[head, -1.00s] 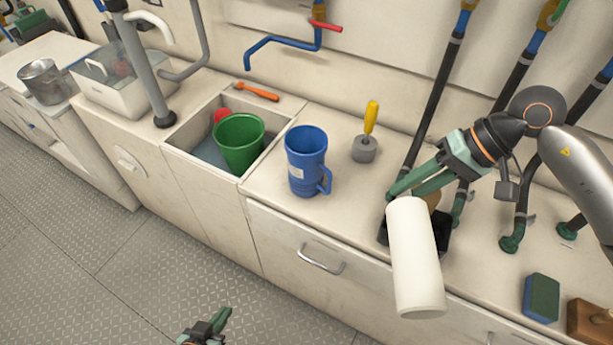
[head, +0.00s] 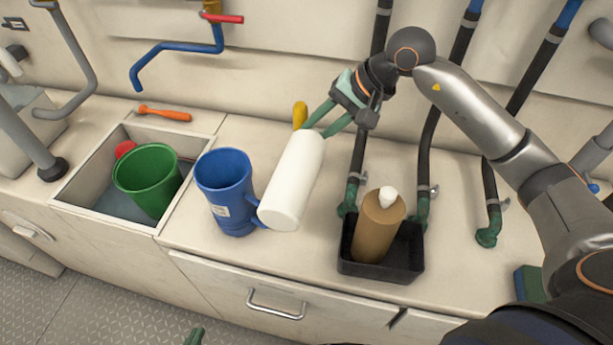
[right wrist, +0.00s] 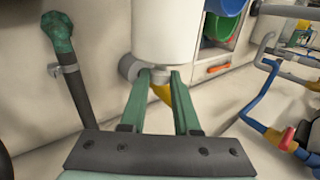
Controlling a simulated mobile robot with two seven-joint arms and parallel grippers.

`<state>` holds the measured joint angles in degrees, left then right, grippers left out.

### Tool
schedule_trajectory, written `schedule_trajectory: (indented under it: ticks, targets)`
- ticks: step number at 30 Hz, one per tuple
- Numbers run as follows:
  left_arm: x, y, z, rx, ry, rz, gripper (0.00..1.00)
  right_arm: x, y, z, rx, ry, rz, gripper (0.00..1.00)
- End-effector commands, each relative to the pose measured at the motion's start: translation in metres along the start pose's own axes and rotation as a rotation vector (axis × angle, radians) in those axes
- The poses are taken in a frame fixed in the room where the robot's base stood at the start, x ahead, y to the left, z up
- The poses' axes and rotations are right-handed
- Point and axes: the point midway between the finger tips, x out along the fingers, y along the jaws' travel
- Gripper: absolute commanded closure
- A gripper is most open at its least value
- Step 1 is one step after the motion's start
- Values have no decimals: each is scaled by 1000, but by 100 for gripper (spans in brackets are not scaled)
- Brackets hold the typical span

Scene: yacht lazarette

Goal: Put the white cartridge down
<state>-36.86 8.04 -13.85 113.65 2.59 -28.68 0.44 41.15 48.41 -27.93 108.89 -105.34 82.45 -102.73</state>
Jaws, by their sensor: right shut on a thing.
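The white cartridge (head: 292,182) is a plain cylinder, leaning in the head view between the blue mug (head: 226,190) and the black tray (head: 380,271). My right gripper (head: 324,128) is shut on its upper end. The cartridge hides part of the mug's handle; I cannot tell whether its lower end touches the counter. In the right wrist view, the cartridge (right wrist: 163,35) is at the fingertips (right wrist: 158,72). Only a green tip of my left gripper (head: 195,337) shows at the bottom edge of the head view.
A brown bottle with a white nozzle (head: 377,225) stands in the black tray. A yellow-handled tool (head: 300,115) is mostly hidden behind the cartridge. A green cup (head: 148,180) stands in the sink (head: 80,215). Hoses rise behind. Bare counter (head: 300,255) shows in front of the cartridge.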

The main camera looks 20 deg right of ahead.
Motion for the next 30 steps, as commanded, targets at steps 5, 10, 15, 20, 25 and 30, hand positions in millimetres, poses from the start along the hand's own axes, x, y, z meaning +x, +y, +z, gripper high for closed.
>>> schedule_trajectory:
  ticks: [5,10,15,20,25,30]
  targets:
    - [1,-1,1,0,0,-1,100,41,30,1,5,-6,1,100]
    - [1,-1,0,1,1,-1,100,68,50,0,2,-4,0,100]
    - [2,-1,-1,1,4,-2,100,79,58,-1,0,0,-2,100]
    - [2,-2,-2,2,6,-2,100,92,68,-1,1,-3,0,100]
    - [2,-2,-2,2,7,-2,100,110,80,-2,0,-1,-1,100]
    - [2,-1,-3,2,8,-2,100,110,80,-2,-2,1,-1,100]
